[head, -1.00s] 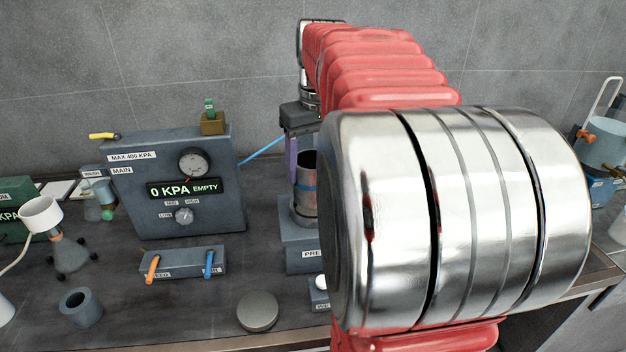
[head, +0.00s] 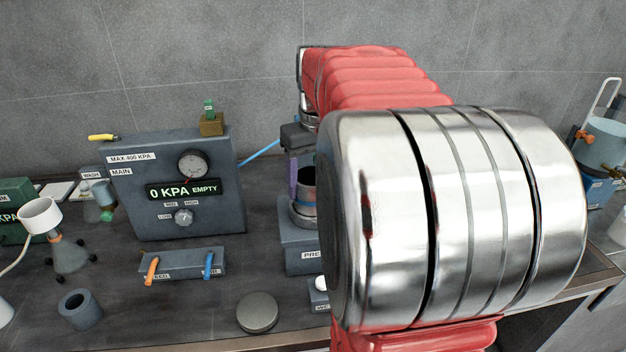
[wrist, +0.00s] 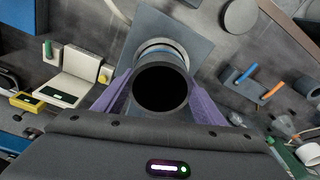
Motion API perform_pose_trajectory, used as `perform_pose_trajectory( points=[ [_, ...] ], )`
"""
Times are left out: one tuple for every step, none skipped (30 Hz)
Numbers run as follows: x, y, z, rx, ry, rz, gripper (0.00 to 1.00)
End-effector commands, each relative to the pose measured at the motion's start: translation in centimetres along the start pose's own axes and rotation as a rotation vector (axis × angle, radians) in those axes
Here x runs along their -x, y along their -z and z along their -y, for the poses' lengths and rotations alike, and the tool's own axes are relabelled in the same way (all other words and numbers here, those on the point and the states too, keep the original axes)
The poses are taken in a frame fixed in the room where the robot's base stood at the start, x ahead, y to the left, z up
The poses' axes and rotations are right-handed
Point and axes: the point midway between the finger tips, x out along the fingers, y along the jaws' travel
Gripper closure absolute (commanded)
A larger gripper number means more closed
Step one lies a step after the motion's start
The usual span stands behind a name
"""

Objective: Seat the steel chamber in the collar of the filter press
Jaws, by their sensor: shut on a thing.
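The steel chamber (head: 309,180) is a dark open-topped cylinder with a blue band, upright over the filter press (head: 300,250). My gripper (wrist: 160,98) is shut on it, with a purple finger on each side; one finger also shows in the head view. The wrist view looks down into the chamber's dark mouth (wrist: 160,88). The pale ring of the collar (wrist: 163,46) shows just beyond the chamber's rim. In the head view the chamber's lower end is at the collar (head: 298,215); I cannot tell whether it is fully seated. My arm hides the right side of the press.
A gauge panel (head: 215,215) reading 0 KPA EMPTY stands left of the press. A small block with orange and blue levers (head: 182,263) is in front of it. A grey disc (head: 257,312) and a grey cup (head: 80,307) lie near the bench's front.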

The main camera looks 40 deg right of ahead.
Motion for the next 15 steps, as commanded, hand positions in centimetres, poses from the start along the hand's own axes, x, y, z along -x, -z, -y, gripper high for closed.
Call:
perform_pose_trajectory(
  points=[
    [0.08,0.05,0.0,0.0,-0.001,-0.002,0.84],
    [0.03,0.04,0.0,0.0,-0.001,-0.002,0.84],
    [-0.06,0.03,0.0,0.0,-0.001,-0.002,0.84],
    [-0.18,-0.02,0.02,0.0,0.0,0.0,0.35],
    [-0.17,-0.01,0.02,0.0,0.0,0.0,0.33],
    [-0.16,-0.01,0.02,0.0,0.0,0.0,0.31],
    [-0.16,-0.01,0.02,0.0,0.0,0.0,0.28],
    [-0.16,-0.01,0.02,0.001,0.0,0.0,0.26],
    [-0.15,-0.01,0.02,0.001,0.0,0.0,0.24],
    [-0.15,-0.01,0.03,0.001,0.0,0.0,0.21],
    [-0.15,-0.01,0.03,0.001,0.0,0.0,0.19],
    [-0.15,-0.01,0.03,0.001,0.0,0.0,0.17],
    [-0.15,-0.01,0.03,0.001,0.0,0.0,0.17],
    [-0.14,-0.01,0.03,0.001,0.0,0.0,0.17],
    [-0.14,-0.01,0.03,0.001,0.0,0.0,0.17]
  ],
)
